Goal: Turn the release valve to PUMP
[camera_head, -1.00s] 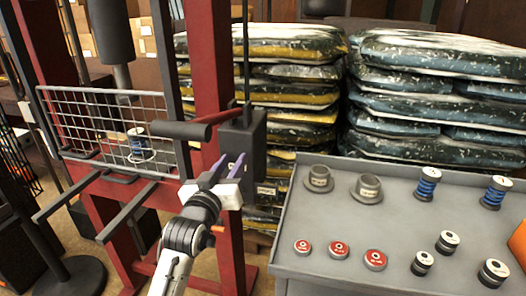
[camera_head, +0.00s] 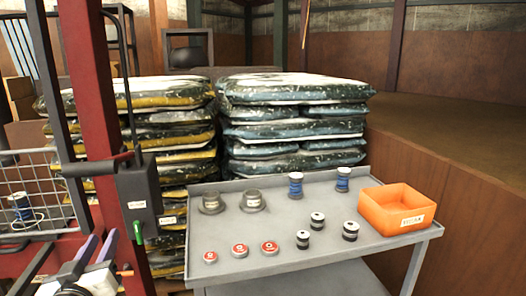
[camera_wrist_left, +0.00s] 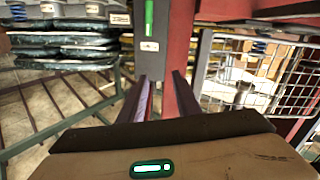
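The release valve's green lever (camera_head: 138,231) hangs at the lower front of the dark pump box (camera_head: 140,186) on the red frame. It also shows, upright in the picture, at the top of the left wrist view (camera_wrist_left: 149,18). Small white labels sit on and beside the box; I cannot read them surely. My left gripper (camera_head: 97,248) is below and left of the lever in the head view, apart from it. Its two purple fingers are spread and empty; the left wrist view shows the gap (camera_wrist_left: 163,90). My right gripper is in neither view.
A dark horizontal bar (camera_head: 88,169) juts left from the box, near a wire basket (camera_head: 40,190) holding a blue spool. A grey cart (camera_head: 260,235) right of the box carries cups, spools, red-topped discs and an orange bin (camera_head: 392,207). Stacked bags (camera_head: 295,130) stand behind.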

